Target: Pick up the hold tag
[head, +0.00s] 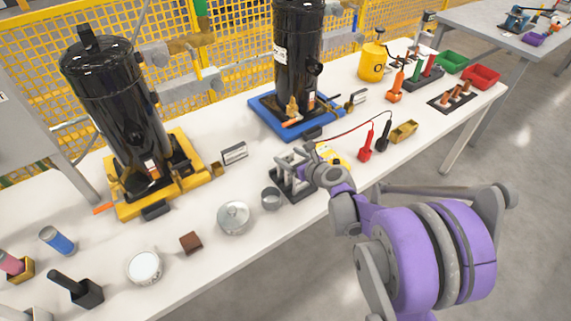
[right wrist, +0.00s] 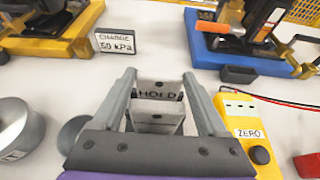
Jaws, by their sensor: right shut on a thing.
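The hold tag (right wrist: 158,97) is a pale plate with dark HOLD lettering, partly covered by another pale plate edge in front of it. It shows in the right wrist view between the fingers of my right gripper (right wrist: 160,84). In the head view my right gripper (head: 290,163) is shut on the tag, low over a small dark stand (head: 291,194) near the front of the white table. The tag is too small to read there. I cannot tell whether it is clear of the stand. My left gripper is not in view.
A yellow meter marked ZERO (right wrist: 250,130) with leads is close on the right. A metal cup (head: 271,198) and a lidded silver pot (head: 234,217) are close on the left. A CHARGE 50 kPa sign (head: 234,153) stands behind, near black compressors on yellow and blue bases.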

